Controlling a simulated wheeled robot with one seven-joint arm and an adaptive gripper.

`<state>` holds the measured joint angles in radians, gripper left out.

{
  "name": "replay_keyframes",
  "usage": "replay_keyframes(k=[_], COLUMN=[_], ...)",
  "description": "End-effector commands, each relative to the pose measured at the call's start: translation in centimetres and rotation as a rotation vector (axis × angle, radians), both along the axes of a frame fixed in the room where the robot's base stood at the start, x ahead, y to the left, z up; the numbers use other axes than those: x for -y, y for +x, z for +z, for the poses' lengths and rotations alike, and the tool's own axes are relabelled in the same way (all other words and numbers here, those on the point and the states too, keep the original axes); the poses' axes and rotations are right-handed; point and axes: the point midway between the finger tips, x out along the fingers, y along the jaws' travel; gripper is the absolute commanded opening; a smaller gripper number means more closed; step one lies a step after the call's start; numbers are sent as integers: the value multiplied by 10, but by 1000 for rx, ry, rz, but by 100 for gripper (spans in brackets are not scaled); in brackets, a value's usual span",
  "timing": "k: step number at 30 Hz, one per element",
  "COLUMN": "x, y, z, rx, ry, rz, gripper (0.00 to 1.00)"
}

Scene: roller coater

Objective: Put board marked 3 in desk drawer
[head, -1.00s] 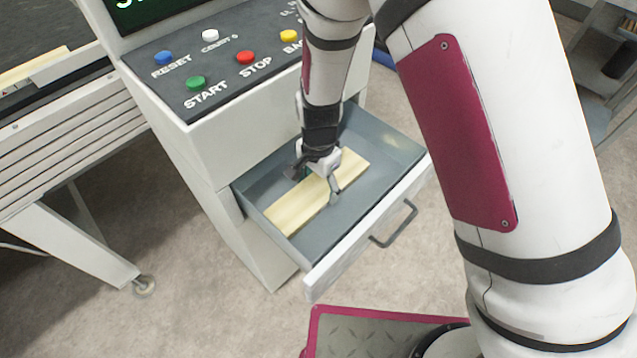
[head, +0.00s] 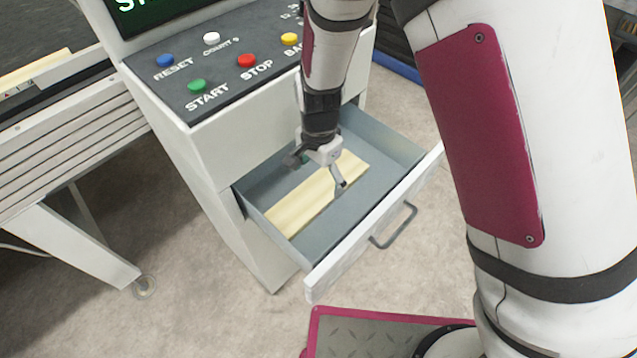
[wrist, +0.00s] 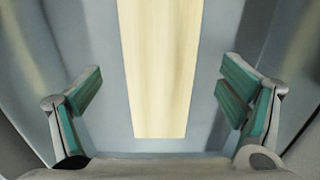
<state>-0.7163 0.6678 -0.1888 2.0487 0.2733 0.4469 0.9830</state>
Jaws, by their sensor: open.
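The pale wooden board (head: 300,207) lies flat in the open desk drawer (head: 385,170), toward the drawer's left part. No number shows on its visible face. My gripper (head: 322,170) is open above the board, with nothing between its fingers. In the wrist view the board (wrist: 162,70) lies below and between the two spread green-padded fingers, apart from both. The gripper hides part of the board's middle in the head view.
The desk's panel has coloured buttons, including a red STOP button (head: 247,60). A conveyor (head: 60,120) stands at the left with another board (head: 35,68) on it. The drawer front with its handle (head: 393,226) juts out.

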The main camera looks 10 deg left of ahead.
Motion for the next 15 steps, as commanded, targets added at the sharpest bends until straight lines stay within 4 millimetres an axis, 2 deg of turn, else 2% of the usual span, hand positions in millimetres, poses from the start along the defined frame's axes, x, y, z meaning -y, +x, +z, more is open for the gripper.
replay_keyframes(k=[1, 6, 10, 15], x=[-1, -1, 0, 0], y=[0, 0, 0, 0], z=[14, 47, 66, 78], rx=[4, 3, 1, 0], ry=[3, 3, 2, 0], rz=[1, 2, 0, 2], gripper=[90, 90, 90, 90])
